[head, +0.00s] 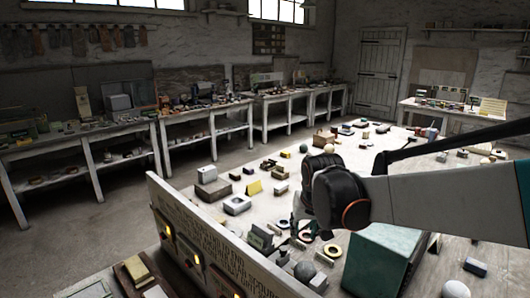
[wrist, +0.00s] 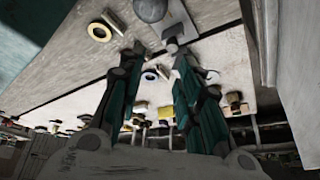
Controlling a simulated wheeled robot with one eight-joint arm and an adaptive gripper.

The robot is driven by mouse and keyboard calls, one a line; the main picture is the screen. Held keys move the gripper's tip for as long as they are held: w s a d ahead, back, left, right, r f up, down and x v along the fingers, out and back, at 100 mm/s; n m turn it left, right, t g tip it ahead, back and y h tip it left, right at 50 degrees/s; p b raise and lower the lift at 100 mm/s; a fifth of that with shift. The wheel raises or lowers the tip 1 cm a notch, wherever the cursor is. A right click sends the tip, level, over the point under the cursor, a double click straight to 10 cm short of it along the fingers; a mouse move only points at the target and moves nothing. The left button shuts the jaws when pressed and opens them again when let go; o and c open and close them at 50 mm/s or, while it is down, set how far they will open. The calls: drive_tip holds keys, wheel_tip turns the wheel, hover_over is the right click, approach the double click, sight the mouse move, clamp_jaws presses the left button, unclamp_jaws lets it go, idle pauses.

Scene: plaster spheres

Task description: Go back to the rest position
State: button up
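My arm reaches in from the right in the head view, over the long table (head: 215,214). In the head view the dark wrist joint hides part of the gripper. A grey sphere (head: 304,270) rests on the table near the gripper; in the wrist view it (wrist: 150,9) lies beyond the fingertips, apart from them. A pale yellow ring (head: 332,250) lies beside it.
A large green box (head: 378,262) stands on the table below my arm. A sign board (head: 215,245) with lit buttons runs along the table's near edge.

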drive_tip(key=s+d+t, duration=0.1)
drive_tip(key=s+d, duration=0.3)
drive_tip(key=s, duration=0.8)
drive_tip(key=s+d+r+t, duration=0.1)
drive_tip(key=s+d, duration=0.3)
drive_tip(key=s, duration=0.9)
drive_tip(key=shift+s+d, duration=0.3)
drive_tip(key=shift+d, duration=0.1)
